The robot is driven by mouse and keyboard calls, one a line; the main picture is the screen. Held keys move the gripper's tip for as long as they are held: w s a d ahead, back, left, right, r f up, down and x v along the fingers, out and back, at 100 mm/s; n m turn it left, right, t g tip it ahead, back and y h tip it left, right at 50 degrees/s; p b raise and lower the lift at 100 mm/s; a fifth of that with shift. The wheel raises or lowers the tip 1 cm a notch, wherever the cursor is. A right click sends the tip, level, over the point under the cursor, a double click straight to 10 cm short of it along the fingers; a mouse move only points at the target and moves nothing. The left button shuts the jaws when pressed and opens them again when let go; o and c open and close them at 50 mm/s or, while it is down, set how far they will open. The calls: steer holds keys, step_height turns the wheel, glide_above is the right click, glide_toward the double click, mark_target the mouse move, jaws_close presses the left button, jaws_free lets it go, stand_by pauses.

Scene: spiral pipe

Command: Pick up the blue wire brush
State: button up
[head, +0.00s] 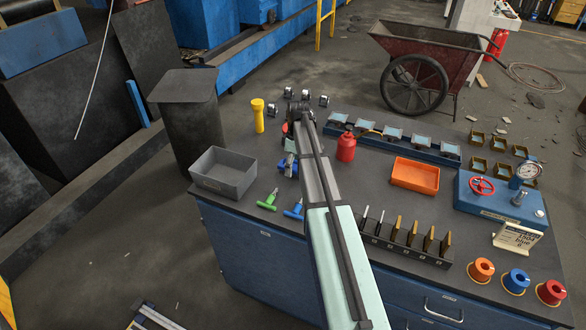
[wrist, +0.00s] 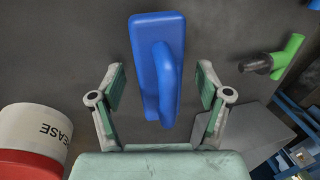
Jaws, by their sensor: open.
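The blue wire brush (wrist: 157,60) lies on the dark bench top in the wrist view, its long flat block and raised handle seen from above. Its bristles are hidden. My gripper (wrist: 160,92) is open, with one finger on each side of the brush's near end and a visible gap on both sides. In the head view, my gripper (head: 290,163) is over the bench's left part, and bits of the blue brush (head: 282,168) show around it, mostly hidden.
A red and white grease can (wrist: 35,138) stands left of my gripper in the wrist view. A green-handled tool (head: 268,200) and a blue-handled tool (head: 294,211) lie nearby. A grey bin (head: 222,174) is to the left, a red can (head: 346,148) and orange tray (head: 415,176) to the right.

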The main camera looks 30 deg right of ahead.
steer(key=c, duration=1.4)
steer(key=shift+r+b, duration=0.85)
steer(key=shift+r, duration=9.2)
